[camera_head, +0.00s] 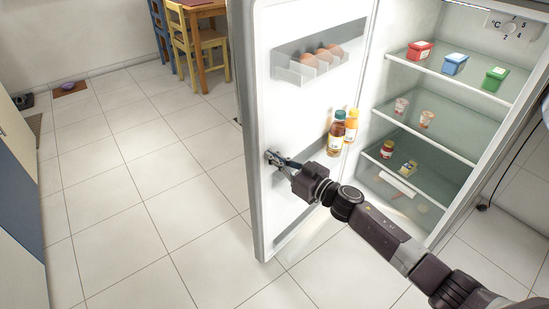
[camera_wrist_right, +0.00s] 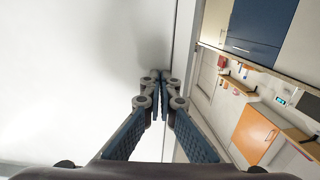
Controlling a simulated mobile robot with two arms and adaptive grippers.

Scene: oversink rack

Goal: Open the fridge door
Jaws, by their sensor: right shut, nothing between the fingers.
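The fridge door (camera_head: 285,110) stands wide open, swung to the left of the fridge, with its inner side facing me. The fridge interior (camera_head: 425,125) is exposed on the right. My right gripper (camera_head: 270,156) is at the inner face of the door near its outer edge, below the egg shelf. Its fingers are closed together with nothing between them. In the right wrist view the gripper (camera_wrist_right: 160,76) points along the white inner door surface (camera_wrist_right: 75,70), close to the door's edge. Whether the fingertips touch the door is hard to tell. My left gripper is not in view.
The door holds eggs (camera_head: 322,54) in a rack and bottles (camera_head: 344,127) beside my right arm. Shelves inside hold several small containers (camera_head: 455,64). A yellow chair (camera_head: 197,45) and table stand behind the door. The tiled floor (camera_head: 150,190) to the left is clear.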

